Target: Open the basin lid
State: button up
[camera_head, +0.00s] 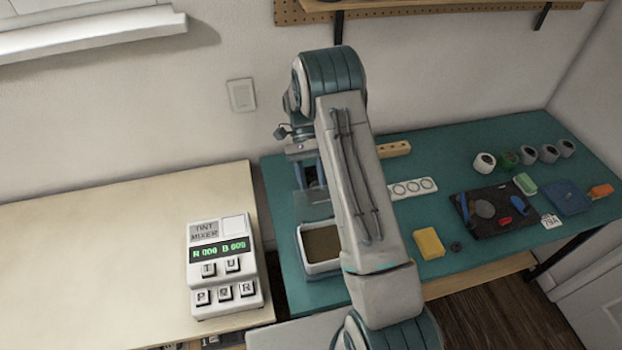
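The basin (306,262) is a white-rimmed rectangular tub with a brown inside, on the left part of the teal bench. My arm covers its right side. A pale, see-through panel (309,204) shows just behind the basin and seems to stand up from its back edge; it looks like the lid, but its hinge and right part are hidden. My gripper (313,184) points down behind this panel, partly covered by my own arm. Its fingers are small and dark here, and I cannot tell whether they are apart or touching the panel.
A tint mixer (222,270) stands on the pale table (110,250) at left. On the teal bench (450,170) are a yellow sponge (429,243), a white strip with round wells (413,188), a black mat (480,226) with tools, and several small jars (549,153) at right.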

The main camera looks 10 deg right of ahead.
jog(key=shift+d+f, duration=0.2)
jog(key=shift+f, duration=0.05)
jog(key=p+v, duration=0.3)
jog(key=v, duration=1.1)
jog(key=shift+r, duration=0.2)
jog(key=shift+a, duration=0.1)
